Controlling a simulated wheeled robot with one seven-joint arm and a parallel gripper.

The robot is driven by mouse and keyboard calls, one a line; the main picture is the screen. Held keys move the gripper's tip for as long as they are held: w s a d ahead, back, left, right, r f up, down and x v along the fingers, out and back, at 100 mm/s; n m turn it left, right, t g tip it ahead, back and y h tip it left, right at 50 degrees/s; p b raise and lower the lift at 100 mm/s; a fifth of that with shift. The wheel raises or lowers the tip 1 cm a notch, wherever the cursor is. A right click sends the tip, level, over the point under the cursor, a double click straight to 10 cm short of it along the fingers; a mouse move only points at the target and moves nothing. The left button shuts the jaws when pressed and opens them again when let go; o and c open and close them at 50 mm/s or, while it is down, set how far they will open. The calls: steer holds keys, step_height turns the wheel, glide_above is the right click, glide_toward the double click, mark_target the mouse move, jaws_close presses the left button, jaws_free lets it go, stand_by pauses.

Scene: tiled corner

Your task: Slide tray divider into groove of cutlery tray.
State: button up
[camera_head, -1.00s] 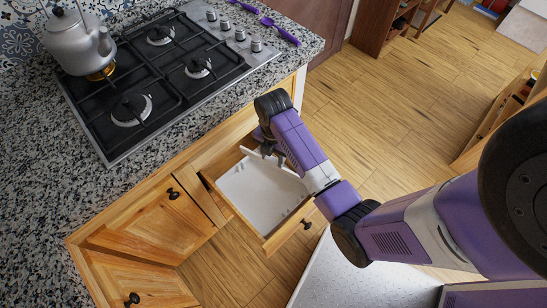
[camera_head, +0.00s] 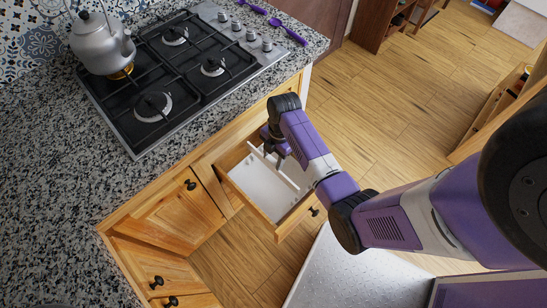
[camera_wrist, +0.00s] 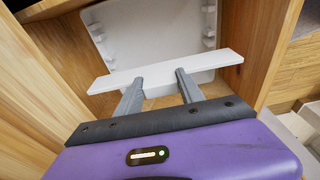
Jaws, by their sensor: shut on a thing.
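The white tray divider (camera_wrist: 165,72) is a flat strip with a lower middle part, seen in the wrist view. My gripper (camera_wrist: 160,79) is shut on it near its middle. The white cutlery tray (camera_wrist: 150,25) lies in the open wooden drawer, with small notched ribs along both side walls. In the head view the tray (camera_head: 258,185) shows below my gripper (camera_head: 276,154), and the divider (camera_head: 288,180) runs diagonally over it. The divider hides part of the tray. I cannot tell whether its ends touch the grooves.
The wooden drawer front (camera_head: 297,219) with a black knob closes the near side. The granite counter (camera_head: 60,180) with a gas hob (camera_head: 180,75) and grey kettle (camera_head: 98,42) lies left of the drawer. A pale speckled surface (camera_head: 350,270) is at the bottom. Open wooden floor lies right.

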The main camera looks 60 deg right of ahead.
steer(key=shift+r, duration=0.15)
step_height(320, 180, down, 6)
steer(key=b, duration=0.4)
steer(key=shift+p, duration=0.55)
stand_by(1.8)
steer(key=shift+f+b, duration=2.2)
steer(key=shift+f, duration=0.6)
steer(key=o, duration=1.5)
steer(key=shift+s+d+r+p, duration=0.1)
steer(key=shift+d+r+p, duration=0.1)
steer(key=shift+r, duration=1.1)
steer(key=shift+d+r+p, duration=0.1)
steer(key=shift+d+r, duration=0.15)
steer(key=shift+r, duration=1.05)
steer(key=shift+s+d+r+p, duration=0.1)
steer(key=shift+d+r+p, duration=0.1)
steer(key=shift+r, duration=1.1)
